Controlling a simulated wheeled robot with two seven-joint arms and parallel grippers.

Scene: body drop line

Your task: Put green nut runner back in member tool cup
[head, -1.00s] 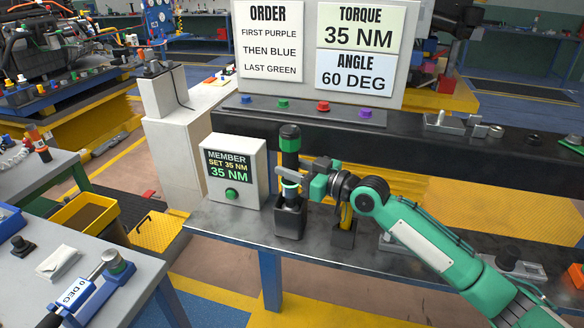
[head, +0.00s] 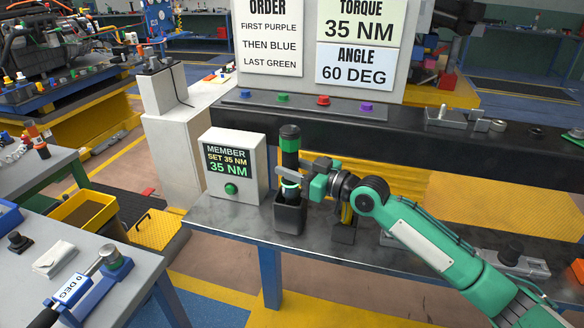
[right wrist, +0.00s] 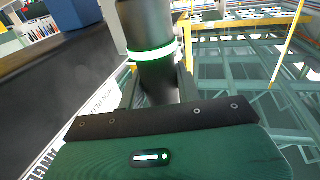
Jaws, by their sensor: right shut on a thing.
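The green nut runner (head: 290,152) is a dark upright cylinder with a green band near its top and a glowing ring lower down. My right gripper (head: 291,178) is shut on its body, and the fingers hide part of it. In the right wrist view the runner (right wrist: 150,70) stands between the fingers with its lit ring showing. The black square member tool cup (head: 289,219) is directly below, on the dark bench. The runner's lower end appears to be in the cup mouth; how deep is hidden. My left gripper is not in view.
The member display box (head: 234,168) reads 35 NM and stands just left of the cup. Another black holder (head: 344,232) with a yellow-marked tool is to the right, under my arm. A dark ledge (head: 420,140) with coloured buttons runs behind.

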